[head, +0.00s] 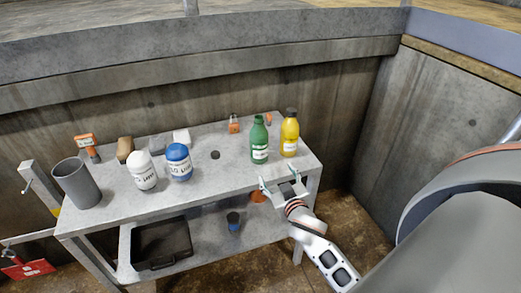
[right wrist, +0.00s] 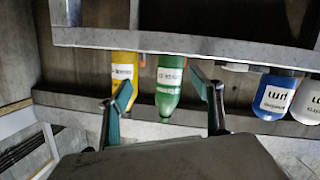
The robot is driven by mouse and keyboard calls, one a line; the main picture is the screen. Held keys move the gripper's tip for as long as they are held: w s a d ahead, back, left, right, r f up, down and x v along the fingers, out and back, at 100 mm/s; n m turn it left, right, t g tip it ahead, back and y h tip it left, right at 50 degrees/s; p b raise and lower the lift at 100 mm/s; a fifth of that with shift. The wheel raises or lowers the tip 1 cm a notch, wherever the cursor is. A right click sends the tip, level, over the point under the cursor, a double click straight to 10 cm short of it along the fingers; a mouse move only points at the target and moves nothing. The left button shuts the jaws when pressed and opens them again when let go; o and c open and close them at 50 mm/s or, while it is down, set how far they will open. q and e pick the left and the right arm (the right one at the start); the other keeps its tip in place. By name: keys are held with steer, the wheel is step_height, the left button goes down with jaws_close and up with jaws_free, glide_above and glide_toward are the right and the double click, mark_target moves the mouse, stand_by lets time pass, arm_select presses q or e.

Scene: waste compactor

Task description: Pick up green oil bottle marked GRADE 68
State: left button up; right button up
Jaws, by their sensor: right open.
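The green bottle (head: 259,140) with a white label stands upright near the right end of the grey table. Its label is too small to read. In the right wrist view, which appears upside down, the green bottle (right wrist: 170,88) shows between the fingers of my right gripper (right wrist: 160,78). In the head view my right gripper (head: 278,176) is open and empty at the table's front edge, in front of the green bottle and apart from it. My left gripper is not in view.
A yellow bottle (head: 290,134) stands close right of the green one. White (head: 142,171) and blue (head: 179,163) containers and a grey cylinder (head: 76,183) stand further left. A black tray (head: 161,244) is on the lower shelf. A concrete wall (head: 230,88) rises behind.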

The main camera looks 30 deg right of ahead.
mark_target(259, 140)
steer(key=w+r+t, duration=0.1)
steer(key=w, duration=0.1)
steer(key=w+r+m, duration=0.1)
steer(key=w, duration=0.1)
steer(key=w+r+m+t, duration=0.1)
steer(key=w, duration=0.1)
steer(key=shift+w+d+t+y, duration=0.2)
steer(key=shift+t+y, duration=0.1)
steer(key=shift+w+a+r, duration=0.15)
steer(key=shift+w+r, duration=0.1)
steer(key=shift+w, duration=0.3)
steer(key=x, duration=0.7)
steer(key=shift+w+r, duration=0.1)
steer(key=shift+r, duration=0.15)
steer(key=shift+d, duration=0.25)
steer(key=shift+c, duration=0.3)
steer(key=c, duration=1.3)
steer(key=shift+c, duration=0.7)
steer(key=shift+r, duration=0.25)
